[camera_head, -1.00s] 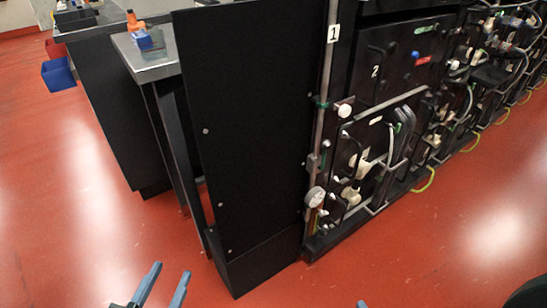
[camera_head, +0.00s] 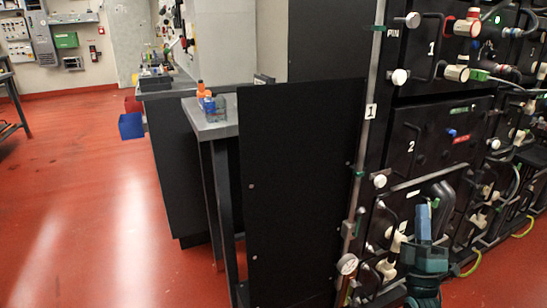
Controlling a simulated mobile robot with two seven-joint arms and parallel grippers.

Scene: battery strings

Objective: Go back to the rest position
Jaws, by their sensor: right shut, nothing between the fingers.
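My right gripper (camera_head: 424,212) is at the lower right of the head view, pointing up, with its blue-grey fingers shut together and nothing held. Its dark teal wrist (camera_head: 424,260) is below it. In the picture it overlaps the lower part of the black battery rack (camera_head: 445,130), with its numbered modules; whether it touches the rack cannot be told. My left gripper is out of view.
A black side panel (camera_head: 300,180) stands left of the rack. Beside it is a grey-topped table (camera_head: 215,127) with an orange-and-blue item (camera_head: 206,98). A blue bin (camera_head: 131,125) hangs further back. Red floor (camera_head: 90,200) at left is clear.

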